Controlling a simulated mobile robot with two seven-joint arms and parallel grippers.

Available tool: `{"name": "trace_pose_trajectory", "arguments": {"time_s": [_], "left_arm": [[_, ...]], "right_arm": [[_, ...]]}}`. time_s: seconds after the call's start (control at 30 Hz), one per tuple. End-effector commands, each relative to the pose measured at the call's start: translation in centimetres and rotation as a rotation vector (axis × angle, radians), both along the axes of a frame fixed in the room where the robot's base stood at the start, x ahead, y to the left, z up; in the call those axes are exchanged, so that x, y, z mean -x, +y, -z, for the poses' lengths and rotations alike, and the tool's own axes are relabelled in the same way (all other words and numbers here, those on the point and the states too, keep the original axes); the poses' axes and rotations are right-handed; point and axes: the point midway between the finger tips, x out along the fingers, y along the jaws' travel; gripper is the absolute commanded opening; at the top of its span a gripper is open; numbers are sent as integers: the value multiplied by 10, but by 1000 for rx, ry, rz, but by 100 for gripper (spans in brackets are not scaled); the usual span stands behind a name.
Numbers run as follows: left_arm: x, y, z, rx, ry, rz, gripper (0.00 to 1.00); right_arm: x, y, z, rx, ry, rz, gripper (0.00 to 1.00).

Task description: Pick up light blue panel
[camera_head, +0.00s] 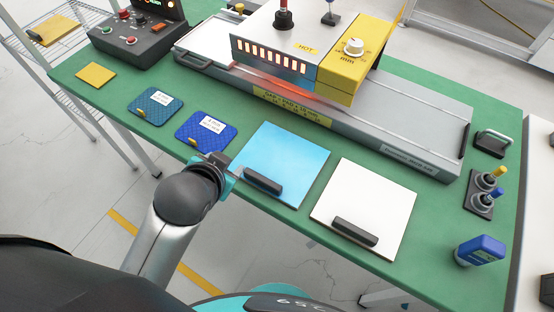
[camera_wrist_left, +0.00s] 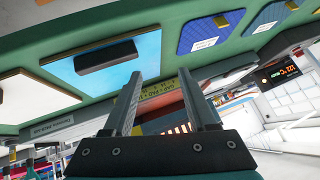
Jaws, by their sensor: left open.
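The light blue panel (camera_head: 291,153) lies flat on the green table near its front edge, with a dark bar handle (camera_head: 262,182) along its near side. In the left wrist view the panel (camera_wrist_left: 75,75) and its dark handle (camera_wrist_left: 107,57) show at the upper left, beside the fingers. My left gripper (camera_head: 228,163) is just left of the panel, close to the handle. In the left wrist view its two fingers (camera_wrist_left: 157,76) are apart with nothing between them. My right gripper is not in view.
A white panel (camera_head: 367,200) with a similar handle lies right of the blue one. Dark blue (camera_head: 207,131) and teal (camera_head: 155,105) pads lie left. A heated press machine (camera_head: 300,55) with a glowing gap stands behind. Joysticks (camera_head: 482,190) and a blue device (camera_head: 481,250) are at right.

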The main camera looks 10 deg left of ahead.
Motion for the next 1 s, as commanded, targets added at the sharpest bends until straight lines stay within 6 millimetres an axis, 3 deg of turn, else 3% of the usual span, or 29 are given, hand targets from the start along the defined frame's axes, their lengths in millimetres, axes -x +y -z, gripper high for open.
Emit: {"name": "trace_pose_trajectory", "arguments": {"time_s": [0.03, 0.1, 0.27, 0.33, 0.47, 0.6, 0.7, 0.8, 0.87, 1.0], "left_arm": [[-21, -1, -21, -45, -101, 38, 57], [-45, -5, -47, -106, -231, 89, 57], [-91, -23, -118, -273, -551, 227, 57], [-105, -38, -156, -366, -714, 305, 57], [-114, -79, -229, -571, -1041, 474, 57], [-95, -134, -287, -813, -1383, 681, 57], [-69, -174, -309, -997, -1613, 845, 57], [-38, -211, -312, -1182, -1826, 1026, 57], [-20, -228, -304, -1298, -1944, 1145, 57], [16, -254, -264, -1559, -2178, 1466, 57]], "right_arm": [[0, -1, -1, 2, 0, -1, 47], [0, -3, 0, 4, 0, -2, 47], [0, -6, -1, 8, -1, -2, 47], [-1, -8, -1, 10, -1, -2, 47], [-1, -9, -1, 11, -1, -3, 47], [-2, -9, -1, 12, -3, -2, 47], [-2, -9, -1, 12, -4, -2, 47], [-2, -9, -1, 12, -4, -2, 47], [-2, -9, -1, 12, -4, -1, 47], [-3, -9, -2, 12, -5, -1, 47]]}}
